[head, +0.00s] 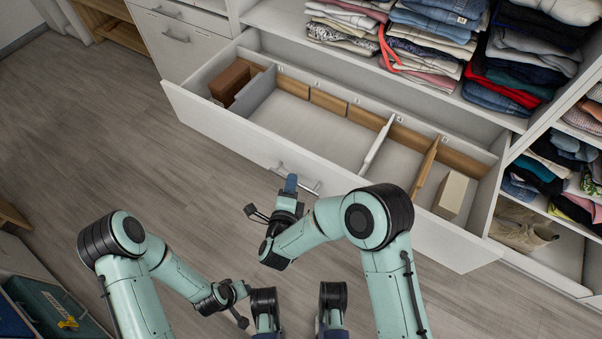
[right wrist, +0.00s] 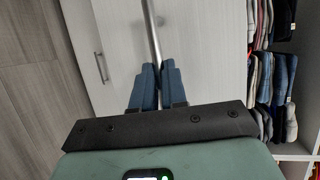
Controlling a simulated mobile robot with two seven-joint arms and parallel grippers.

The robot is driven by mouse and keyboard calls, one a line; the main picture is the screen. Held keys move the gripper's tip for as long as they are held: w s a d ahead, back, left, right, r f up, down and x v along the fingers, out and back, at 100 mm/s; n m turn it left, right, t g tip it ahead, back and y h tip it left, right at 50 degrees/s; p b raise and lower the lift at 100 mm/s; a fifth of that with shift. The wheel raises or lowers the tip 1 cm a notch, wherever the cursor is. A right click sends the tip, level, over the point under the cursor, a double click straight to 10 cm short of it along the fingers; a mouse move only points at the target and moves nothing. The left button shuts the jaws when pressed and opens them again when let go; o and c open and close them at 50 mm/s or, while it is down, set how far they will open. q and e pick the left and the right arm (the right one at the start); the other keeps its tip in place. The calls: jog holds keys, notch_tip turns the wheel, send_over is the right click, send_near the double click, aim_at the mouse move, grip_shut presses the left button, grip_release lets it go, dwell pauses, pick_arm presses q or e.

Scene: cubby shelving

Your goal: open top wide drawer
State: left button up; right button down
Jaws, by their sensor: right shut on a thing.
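The top wide drawer (head: 228,129) is pulled out, and its inside shows from above in the head view. Its bar handle (head: 312,187) is on the middle of the white front, and it also shows in the right wrist view (right wrist: 151,28) as a metal bar. My right gripper (head: 291,184) is shut on the handle. Its blue fingers (right wrist: 154,86) stand on both sides of the bar in the right wrist view. The end of my left arm (head: 234,296) is low in the head view, away from the drawer. Its fingers cannot be made out.
Dividers part the drawer; a brown box (head: 230,82) lies at its left and a cream box (head: 451,195) at its right. Folded clothes (head: 436,40) fill the shelves above. Bare floor (head: 110,130) lies left.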

pick_arm(q)
jog(key=shift+w+r, duration=0.3)
jog(key=shift+r, duration=0.1)
pick_arm(e)
jog(key=shift+s+a, duration=0.7)
jog(key=shift+s, duration=0.35)
jog(key=shift+s+a, duration=0.7)
jog(key=shift+s, duration=0.35)
jog(key=c, duration=1.2)
grip_release()
jog(key=shift+o, duration=0.2)
pick_arm(q)
jog(key=r+p, duration=0.1)
jog(key=d+r, duration=0.1)
jog(key=r+p, duration=0.1)
jog(key=shift+s+d+r+p, duration=0.2)
jog(key=shift+d+p, duration=0.1)
jog(key=shift+p, duration=0.05)
pick_arm(e)
jog(key=v, duration=1.3)
jog(key=shift+s, duration=0.2)
jog(key=shift+w, duration=0.1)
